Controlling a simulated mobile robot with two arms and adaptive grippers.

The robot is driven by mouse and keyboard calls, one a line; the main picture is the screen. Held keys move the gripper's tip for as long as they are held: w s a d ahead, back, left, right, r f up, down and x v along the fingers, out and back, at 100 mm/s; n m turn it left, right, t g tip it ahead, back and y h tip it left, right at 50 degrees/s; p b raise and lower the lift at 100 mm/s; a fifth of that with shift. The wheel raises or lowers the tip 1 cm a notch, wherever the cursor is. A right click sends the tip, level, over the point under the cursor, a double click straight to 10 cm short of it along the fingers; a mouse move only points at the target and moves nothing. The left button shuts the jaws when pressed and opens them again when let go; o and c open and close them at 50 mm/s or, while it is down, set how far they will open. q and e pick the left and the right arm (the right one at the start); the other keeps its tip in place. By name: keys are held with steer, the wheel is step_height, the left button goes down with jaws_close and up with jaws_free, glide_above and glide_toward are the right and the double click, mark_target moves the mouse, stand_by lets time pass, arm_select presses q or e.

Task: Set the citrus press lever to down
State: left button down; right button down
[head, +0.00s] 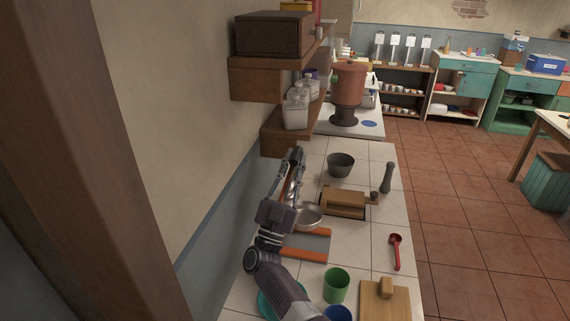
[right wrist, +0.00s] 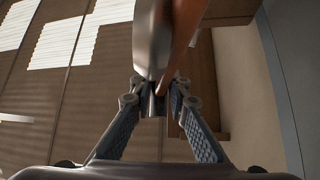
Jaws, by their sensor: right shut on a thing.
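My right gripper (head: 294,160) points up beside the wall at the left side of the counter. Its fingers are shut on the citrus press lever (head: 288,184), an orange-brown bar that stands steeply upright and is largely covered by the fingers. In the right wrist view the gripper (right wrist: 155,92) closes around the lever (right wrist: 186,25), with a rounded silver part (right wrist: 150,40) right beside it. A silver bowl (head: 310,215) shows just right of the gripper; I cannot tell whether it belongs to the press. The arm hides the lever's lower end. My left gripper is not in view.
A grey board with orange edges (head: 318,242), a wooden box with a knob (head: 345,203), a dark bowl (head: 341,164), a pepper mill (head: 387,178), a red scoop (head: 396,250) and a green cup (head: 336,285) stand nearby. Wooden shelves (head: 262,78) overhang the counter behind.

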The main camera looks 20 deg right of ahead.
steer(key=shift+s+d+f, duration=0.15)
steer(key=shift+s+d, duration=0.1)
steer(key=shift+d, duration=0.2)
steer(key=c, duration=2.1)
jaws_free()
step_height(320, 180, up, 10)
